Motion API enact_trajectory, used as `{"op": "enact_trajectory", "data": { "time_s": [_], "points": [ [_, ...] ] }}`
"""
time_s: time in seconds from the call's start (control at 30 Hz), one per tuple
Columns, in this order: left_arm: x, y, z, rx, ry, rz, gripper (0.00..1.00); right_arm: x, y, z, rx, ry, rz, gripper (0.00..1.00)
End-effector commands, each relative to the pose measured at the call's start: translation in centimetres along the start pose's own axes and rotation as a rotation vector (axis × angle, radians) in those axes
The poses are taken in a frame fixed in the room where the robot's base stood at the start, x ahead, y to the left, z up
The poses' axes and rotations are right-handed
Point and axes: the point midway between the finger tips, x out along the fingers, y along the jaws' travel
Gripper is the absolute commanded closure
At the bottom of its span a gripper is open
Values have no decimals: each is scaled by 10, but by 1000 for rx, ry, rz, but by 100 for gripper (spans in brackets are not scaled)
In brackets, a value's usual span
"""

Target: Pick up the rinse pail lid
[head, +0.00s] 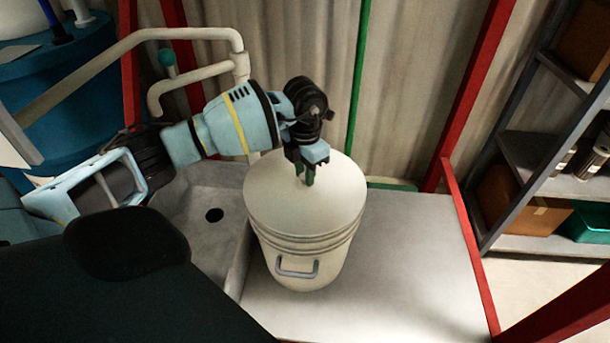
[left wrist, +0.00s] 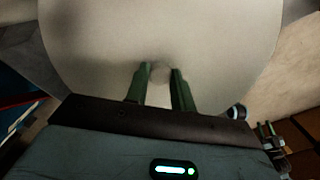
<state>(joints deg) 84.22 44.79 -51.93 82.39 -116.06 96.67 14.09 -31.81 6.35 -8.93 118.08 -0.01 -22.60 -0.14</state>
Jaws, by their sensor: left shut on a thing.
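The rinse pail (head: 300,262) is a cream bucket with a grey handle on its front, standing upright on the grey counter. Its round cream lid (head: 335,205) lies flat on top, on the pail's rim as far as I can see. My left gripper (head: 305,180) reaches down over the lid from the left, with its green fingers at the lid's middle. In the left wrist view the green fingers (left wrist: 160,88) are closed on the small pale knob (left wrist: 160,72) of the lid.
A grey sink basin (head: 200,235) with a drain lies left of the pail. Pale pipes (head: 190,68) rise behind it, and a blue tank (head: 60,85) stands at far left. The counter (head: 410,260) right of the pail is clear. Red posts and a shelf (head: 550,160) stand at right.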

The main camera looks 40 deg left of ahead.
Motion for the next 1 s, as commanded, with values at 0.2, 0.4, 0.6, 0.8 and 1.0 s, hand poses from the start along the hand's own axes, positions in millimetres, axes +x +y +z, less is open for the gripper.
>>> {"op": "enact_trajectory", "data": {
  "time_s": [0.2, 0.4, 0.6, 0.8, 1.0],
  "points": [
    [-23, -11, -14, 4, -3, 1, 100, -1, 0, -1, 0, 1, 0, 64],
    [-27, -38, -47, 4, -3, 2, 100, -2, 0, -1, 0, 1, 0, 64],
    [-31, -65, -80, 3, -3, 1, 100, -1, 0, 0, 0, -2, 0, 64],
    [-34, -86, -106, 1, -3, 1, 100, -1, 0, 0, 0, -2, 0, 64],
    [-36, -98, -120, 0, -4, 0, 100, -1, 0, 1, 0, -2, 0, 64]
  ]
}}
